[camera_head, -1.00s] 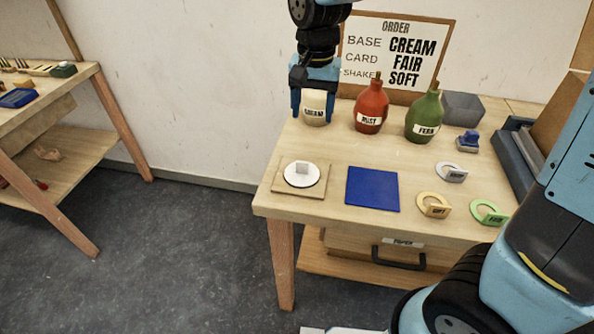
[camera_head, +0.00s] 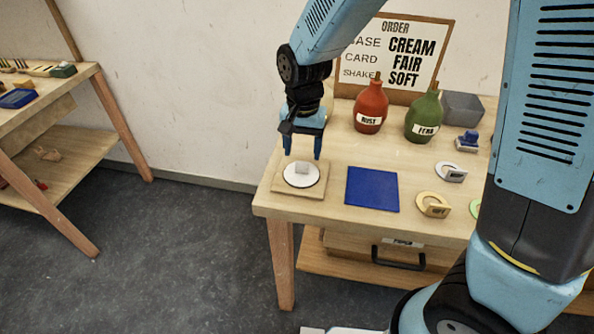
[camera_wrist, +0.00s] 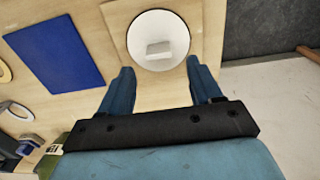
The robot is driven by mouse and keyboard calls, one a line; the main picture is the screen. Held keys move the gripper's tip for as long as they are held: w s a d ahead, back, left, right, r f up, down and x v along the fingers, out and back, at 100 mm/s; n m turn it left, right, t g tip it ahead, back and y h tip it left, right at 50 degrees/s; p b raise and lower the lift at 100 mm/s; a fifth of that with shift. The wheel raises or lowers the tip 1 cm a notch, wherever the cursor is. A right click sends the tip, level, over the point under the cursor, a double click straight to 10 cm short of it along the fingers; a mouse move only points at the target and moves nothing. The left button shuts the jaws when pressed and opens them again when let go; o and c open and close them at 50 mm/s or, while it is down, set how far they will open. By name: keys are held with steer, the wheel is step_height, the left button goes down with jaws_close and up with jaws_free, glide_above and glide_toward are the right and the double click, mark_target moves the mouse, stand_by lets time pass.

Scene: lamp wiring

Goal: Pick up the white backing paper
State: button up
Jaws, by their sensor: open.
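The white backing paper (camera_head: 301,174) is a round white disc with a small pale upright tab. It lies on a square wooden board (camera_head: 313,192) at the left front of the table. In the wrist view the disc (camera_wrist: 158,28) is at the top centre, with the tab near its middle. My gripper (camera_head: 302,154) points down just behind and above the disc, open and empty. In the wrist view my gripper's (camera_wrist: 160,68) two blue fingers are spread apart, with the disc beyond them, slightly above centre.
A blue square (camera_head: 372,188) lies right of the board. Behind stand a red bottle (camera_head: 370,105), a green bottle (camera_head: 423,118) and a grey box (camera_head: 462,108). Rings with tabs (camera_head: 432,205) lie at the right. An order sign (camera_head: 410,50) stands at the back. The cream bottle is hidden.

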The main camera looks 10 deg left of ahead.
mark_target(302, 162)
steer(key=shift+s+f, duration=0.2)
steer(key=shift+f, duration=0.9)
steer(key=shift+s+f, duration=0.2)
steer(key=shift+f, duration=0.9)
steer(key=shift+c, duration=0.3)
steer(key=c, duration=1)
